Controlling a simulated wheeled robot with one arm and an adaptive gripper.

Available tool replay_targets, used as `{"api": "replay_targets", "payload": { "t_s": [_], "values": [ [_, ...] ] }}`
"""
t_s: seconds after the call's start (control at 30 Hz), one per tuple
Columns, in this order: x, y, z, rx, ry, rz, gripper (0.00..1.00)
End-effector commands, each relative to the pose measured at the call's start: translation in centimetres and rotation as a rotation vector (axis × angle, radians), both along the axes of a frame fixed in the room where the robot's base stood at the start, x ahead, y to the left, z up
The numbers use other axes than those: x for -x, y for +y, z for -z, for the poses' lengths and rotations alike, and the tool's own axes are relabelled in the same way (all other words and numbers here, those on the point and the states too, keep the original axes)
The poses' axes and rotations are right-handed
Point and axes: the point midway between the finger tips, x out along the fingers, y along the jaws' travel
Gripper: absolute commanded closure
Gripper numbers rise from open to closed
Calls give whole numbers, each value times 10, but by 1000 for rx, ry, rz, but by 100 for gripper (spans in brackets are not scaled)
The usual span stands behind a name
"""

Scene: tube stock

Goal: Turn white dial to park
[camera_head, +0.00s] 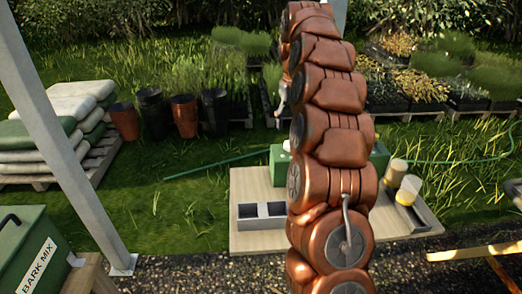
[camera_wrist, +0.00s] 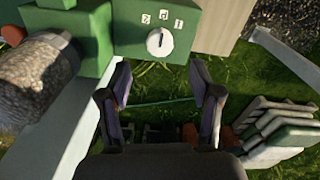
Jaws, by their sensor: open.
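The white dial (camera_wrist: 160,42) is on the face of a green box (camera_wrist: 133,45) at the top of the wrist view. Three small white labels sit beside and above it; I can read 2 at left and 1 at right, but the middle one is unclear. A dark line on the dial runs roughly up and down the picture. My gripper (camera_wrist: 160,92) is open and empty, its two fingers spread below the dial and apart from it.
A wooden board (camera_head: 243,190) carries a grey divided tray (camera_head: 262,221). Pale-topped cylinders (camera_head: 396,172) stand right of my arm. A grey post (camera_head: 60,130) and a BARK MIX bin (camera_head: 30,250) are at left.

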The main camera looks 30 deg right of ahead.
Motion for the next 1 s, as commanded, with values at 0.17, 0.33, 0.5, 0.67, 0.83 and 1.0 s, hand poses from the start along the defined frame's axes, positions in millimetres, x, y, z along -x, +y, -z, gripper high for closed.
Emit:
{"api": "replay_targets", "payload": {
  "t_s": [0.17, 0.33, 0.5, 0.67, 0.83, 1.0],
  "values": [
    [0, 0, -9, 2, -4, 0, 36],
    [4, 10, -16, -3, 0, -14, 36],
    [9, 21, -23, -6, 1, -29, 36],
    [14, 35, -29, -10, 3, -47, 36],
    [24, 54, -40, -16, 6, -70, 36],
    [37, 74, -47, -22, 16, -94, 36]
  ]
}}
